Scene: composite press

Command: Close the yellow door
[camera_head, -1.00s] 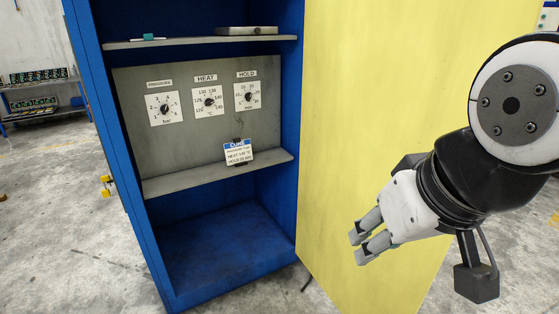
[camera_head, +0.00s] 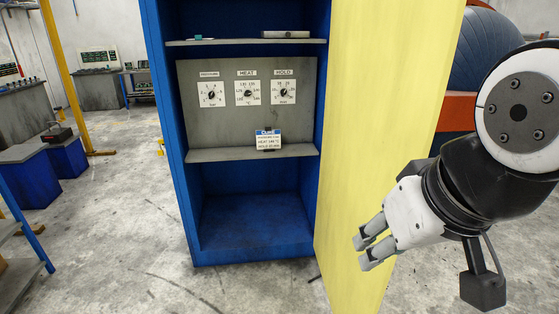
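The yellow door (camera_head: 385,90) stands open on the right side of the blue cabinet (camera_head: 172,130), swung out toward me. The cabinet's inside is in plain view. My gripper (camera_head: 364,253) is in front of the lower part of the door in the picture. Its fingers point left and its two fingertips are apart, with nothing seen between them. I cannot tell whether it touches the door. My arm hides part of the area to the right of the door.
In the cabinet are a grey panel with dials (camera_head: 247,93), a small card (camera_head: 268,139) and shelves. Blue boxes (camera_head: 68,155) and a shelf stand at the left. A large dark blue rounded body (camera_head: 490,48) is behind the door. The floor (camera_head: 150,220) before the cabinet is clear.

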